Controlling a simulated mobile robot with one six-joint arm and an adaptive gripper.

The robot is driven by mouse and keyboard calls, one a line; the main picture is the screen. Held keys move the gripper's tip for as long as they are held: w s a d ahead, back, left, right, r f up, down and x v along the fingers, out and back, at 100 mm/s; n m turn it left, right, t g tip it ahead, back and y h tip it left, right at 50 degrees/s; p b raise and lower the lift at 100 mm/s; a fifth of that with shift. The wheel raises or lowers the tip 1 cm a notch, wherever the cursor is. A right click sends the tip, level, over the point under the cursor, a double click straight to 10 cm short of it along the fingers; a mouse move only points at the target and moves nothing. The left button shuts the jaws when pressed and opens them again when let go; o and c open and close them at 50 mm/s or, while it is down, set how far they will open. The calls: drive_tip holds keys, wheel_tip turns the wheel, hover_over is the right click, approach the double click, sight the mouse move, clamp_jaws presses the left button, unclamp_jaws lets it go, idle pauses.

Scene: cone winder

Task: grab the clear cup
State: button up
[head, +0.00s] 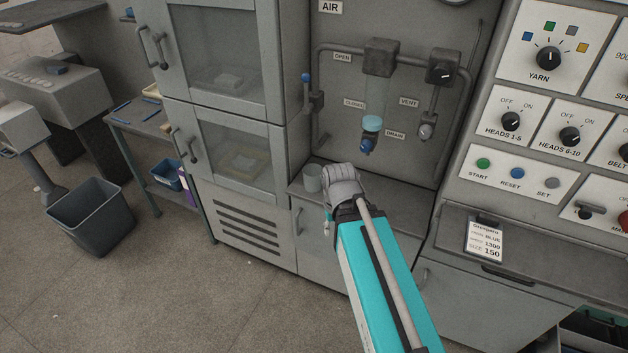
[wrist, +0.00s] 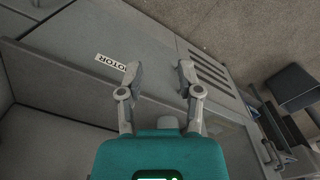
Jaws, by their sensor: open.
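The clear cup (head: 312,178) is a small, pale, see-through grey cup. It stands upright on the ledge below the air panel, just left of my wrist in the head view. My gripper (wrist: 160,77) is open in the wrist view, with its two fingers spread and nothing between the tips. In the head view my wrist and arm hide most of the gripper; a small part shows below the ledge's front edge. I cannot make out the cup for sure in the wrist view; a pale rounded shape at the gripper's base is unclear.
A glass-doored cabinet (head: 232,150) stands left of the ledge (head: 392,200). The air panel (head: 335,110) with pipes and valves rises behind it. The control console (head: 540,185) is on the right. A bin (head: 92,215) stands on the floor at left. Floor in front is clear.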

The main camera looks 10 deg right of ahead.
drive_tip(key=n+b, duration=0.1)
drive_tip(key=n, duration=1.8)
approach(313, 179)
wheel_tip(313, 179, down, 6)
drive_tip(key=s, duration=0.1)
drive_tip(key=shift+w+d+r+n, duration=0.2)
drive_tip(key=shift+w+d+n, duration=0.15)
drive_tip(key=shift+w+n, duration=0.15)
drive_tip(key=shift+f, duration=0.15)
drive_tip(key=shift+f+b, duration=1.05)
drive_tip(key=shift+b, duration=0.3)
